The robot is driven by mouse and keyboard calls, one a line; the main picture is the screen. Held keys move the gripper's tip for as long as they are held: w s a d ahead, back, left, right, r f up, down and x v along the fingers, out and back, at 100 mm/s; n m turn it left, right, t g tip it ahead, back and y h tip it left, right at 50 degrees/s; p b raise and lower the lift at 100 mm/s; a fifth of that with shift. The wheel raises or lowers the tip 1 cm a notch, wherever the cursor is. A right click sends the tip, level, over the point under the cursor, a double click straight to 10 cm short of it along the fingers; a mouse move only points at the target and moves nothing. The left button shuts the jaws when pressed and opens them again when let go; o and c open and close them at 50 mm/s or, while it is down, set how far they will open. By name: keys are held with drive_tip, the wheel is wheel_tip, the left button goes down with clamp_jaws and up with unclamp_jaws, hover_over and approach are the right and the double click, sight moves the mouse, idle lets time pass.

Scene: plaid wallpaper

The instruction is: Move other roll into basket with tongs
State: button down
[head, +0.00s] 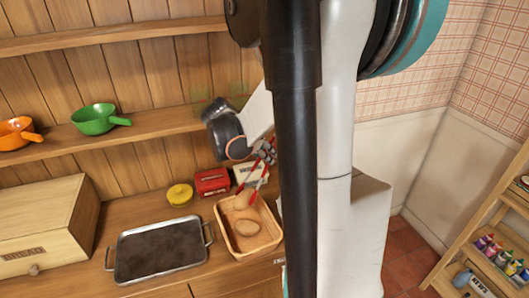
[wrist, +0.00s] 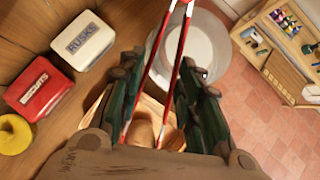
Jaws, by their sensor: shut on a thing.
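My gripper (head: 266,152) is shut on the red tongs (head: 256,178), above the back of the basket. In the wrist view the tongs (wrist: 178,55) pass between the green fingers. The light wooden basket (head: 262,250) stands on the counter. One brown roll (head: 247,228) lies in the front part of the basket. The other roll (head: 243,200) shows at the tong tips, over or in its back part; I cannot tell whether the tips grip it or whether it touches the bottom. In the wrist view a roll (wrist: 141,132) shows partly hidden behind my gripper.
A dark metal tray (head: 160,250) lies empty left of the basket. A yellow round container (head: 180,194), a red tin (head: 212,182) and a white tin (wrist: 84,41) stand behind. A wooden bread box (head: 40,225) is at left. Green (head: 95,119) and orange (head: 17,133) pans sit on a shelf.

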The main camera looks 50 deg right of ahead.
wheel_tip(320, 180, down, 8)
drive_tip(key=b, duration=0.5)
drive_tip(key=shift+b, duration=0.3)
drive_tip(key=c, duration=1.7)
unclamp_jaws()
drive_tip(key=shift+o, duration=0.2)
wheel_tip(320, 180, up, 10)
drive_tip(key=p, duration=0.7)
